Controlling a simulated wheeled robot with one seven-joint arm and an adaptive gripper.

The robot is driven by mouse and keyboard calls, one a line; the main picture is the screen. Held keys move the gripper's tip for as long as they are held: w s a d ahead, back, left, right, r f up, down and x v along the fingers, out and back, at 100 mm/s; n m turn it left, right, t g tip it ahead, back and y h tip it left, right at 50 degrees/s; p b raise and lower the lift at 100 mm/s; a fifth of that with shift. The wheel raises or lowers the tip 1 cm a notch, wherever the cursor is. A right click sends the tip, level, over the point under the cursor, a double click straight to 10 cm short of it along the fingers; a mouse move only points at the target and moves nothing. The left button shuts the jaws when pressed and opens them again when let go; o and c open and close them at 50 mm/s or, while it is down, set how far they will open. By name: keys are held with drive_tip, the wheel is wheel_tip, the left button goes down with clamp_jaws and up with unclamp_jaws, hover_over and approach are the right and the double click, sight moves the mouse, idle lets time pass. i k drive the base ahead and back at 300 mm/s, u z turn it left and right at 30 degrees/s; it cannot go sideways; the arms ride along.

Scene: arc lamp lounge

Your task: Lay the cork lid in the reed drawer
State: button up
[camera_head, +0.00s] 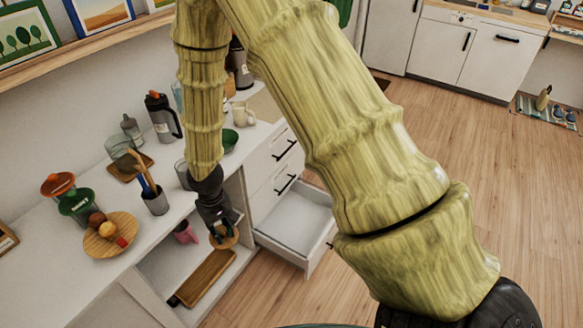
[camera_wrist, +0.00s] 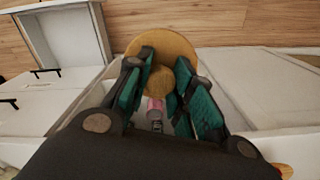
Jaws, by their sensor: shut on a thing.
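The cork lid (camera_head: 231,241) is a round tan disc with a knob. My gripper (camera_head: 222,229) is shut on its knob, in front of the open shelf below the counter. In the wrist view the lid (camera_wrist: 178,47) shows beyond the green finger pads of my gripper (camera_wrist: 160,78), which sit on both sides of the knob. An open white drawer (camera_head: 297,222) stands pulled out to the right of the lid; it looks empty. The drawer also shows at the upper left of the wrist view (camera_wrist: 66,38). I see no reed marking on it.
A pink mug (camera_head: 185,233) and a long wooden tray (camera_head: 206,277) are in the open shelf. Closed drawers with black handles are above the open one. The counter (camera_head: 45,235) holds a fruit plate (camera_head: 92,247), a utensil cup (camera_head: 155,204) and a green bowl (camera_head: 230,138).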

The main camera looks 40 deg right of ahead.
sight(301, 249)
drive_tip(key=k, duration=0.35)
drive_tip(key=z, duration=2.25)
drive_tip(key=i, duration=1.45)
drive_tip(key=u, duration=2.25)
